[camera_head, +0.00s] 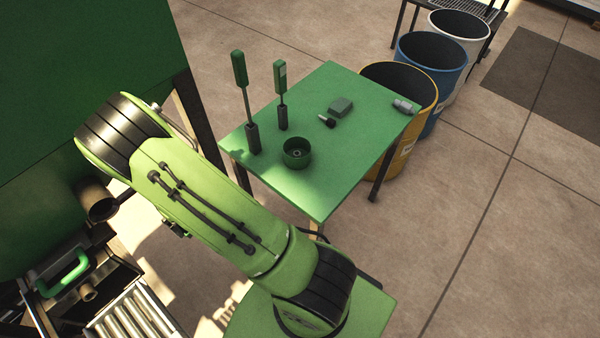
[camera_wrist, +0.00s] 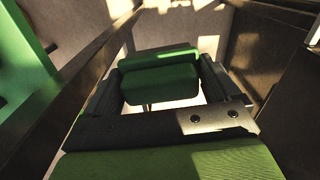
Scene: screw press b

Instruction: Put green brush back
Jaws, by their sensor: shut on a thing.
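In the wrist view my gripper (camera_wrist: 160,78) has dark fingers to the left and right of a green block-like piece, which I take to be the green brush (camera_wrist: 160,87). It is shut on this piece; the rest of the brush is hard to make out. In the head view my gripper and the brush are hidden behind my green arm, which reaches to the upper left beside the green machine. On the green table (camera_head: 325,190) two green-handled tools stand upright, a taller one (camera_head: 240,68) and a shorter one (camera_head: 281,78), both in dark holders.
The table also carries a round green bowl (camera_head: 297,152), a green block (camera_head: 341,106), a small black-and-white item (camera_head: 327,121) and a grey cylinder (camera_head: 404,106). Yellow (camera_head: 428,92), blue (camera_head: 440,60) and white (camera_head: 465,28) drums stand behind it. The green machine (camera_head: 80,110) fills the left.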

